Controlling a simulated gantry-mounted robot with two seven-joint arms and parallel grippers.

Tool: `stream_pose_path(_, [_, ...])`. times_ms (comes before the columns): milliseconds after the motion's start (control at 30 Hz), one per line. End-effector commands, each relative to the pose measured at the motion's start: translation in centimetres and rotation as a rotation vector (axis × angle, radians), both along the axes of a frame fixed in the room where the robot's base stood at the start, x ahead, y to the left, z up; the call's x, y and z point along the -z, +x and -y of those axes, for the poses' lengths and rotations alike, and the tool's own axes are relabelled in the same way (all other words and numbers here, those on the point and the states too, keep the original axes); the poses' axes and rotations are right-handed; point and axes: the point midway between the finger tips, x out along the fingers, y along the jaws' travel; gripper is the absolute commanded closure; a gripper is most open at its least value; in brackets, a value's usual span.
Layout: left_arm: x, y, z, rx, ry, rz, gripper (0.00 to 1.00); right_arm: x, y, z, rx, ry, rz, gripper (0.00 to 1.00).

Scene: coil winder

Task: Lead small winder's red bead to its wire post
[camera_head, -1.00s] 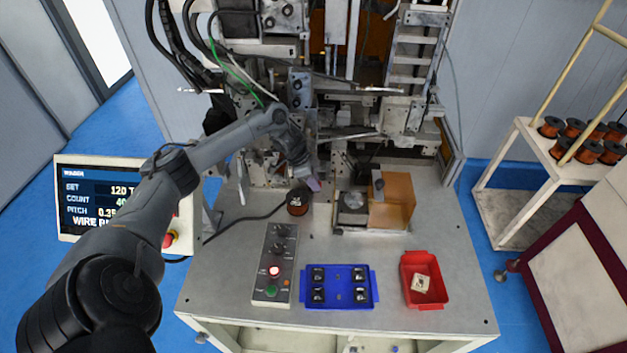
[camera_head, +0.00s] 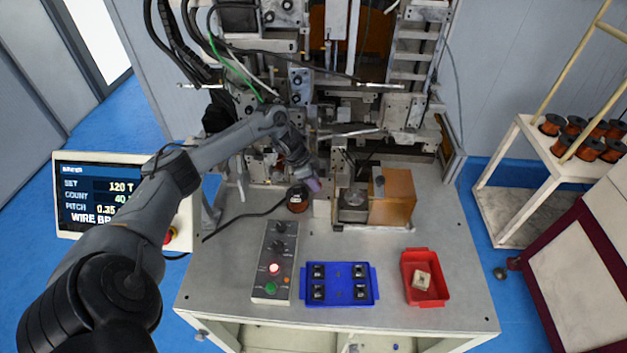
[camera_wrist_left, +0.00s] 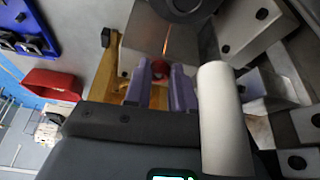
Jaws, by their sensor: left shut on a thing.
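My left gripper (camera_head: 313,186), with purple fingertips, is at the front of the winder, just above and right of a dark copper spool (camera_head: 298,199). In the left wrist view, the same gripper (camera_wrist_left: 159,84) is shut on the small red bead (camera_wrist_left: 159,68), which shows between its fingertips. A thin copper-coloured wire (camera_wrist_left: 167,38) shows just beyond the bead. The small winder, with its orange guard (camera_head: 397,198), stands right of the gripper. I cannot pick out the wire post for sure. My right gripper is not in view.
A control box (camera_head: 273,262), a blue tray (camera_head: 338,299) with small parts and a red bin (camera_head: 441,291) with a pale piece sit on the bench front. Machine plates and bars crowd the space behind the gripper. A monitor (camera_head: 105,158) stands left.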

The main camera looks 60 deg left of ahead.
Motion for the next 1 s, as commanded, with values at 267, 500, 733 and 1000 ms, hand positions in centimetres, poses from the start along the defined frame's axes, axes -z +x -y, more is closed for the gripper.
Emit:
stream_pose_path(267, [0.2, 0.0, 0.0, 0.000, 0.000, 0.000, 0.49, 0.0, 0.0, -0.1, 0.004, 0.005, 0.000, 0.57])
stream_pose_path(500, [0.2, 0.0, 0.0, 0.000, 0.000, 0.000, 0.46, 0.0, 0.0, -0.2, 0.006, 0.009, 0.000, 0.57])
stream_pose_path(733, [-0.6, -0.3, -0.2, -0.001, 0.000, -0.001, 0.46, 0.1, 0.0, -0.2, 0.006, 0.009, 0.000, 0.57])
stream_pose_path(1000, [-4.4, -1.8, -1.0, -0.001, 0.005, 0.000, 0.46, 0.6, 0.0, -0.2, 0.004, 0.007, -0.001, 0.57])
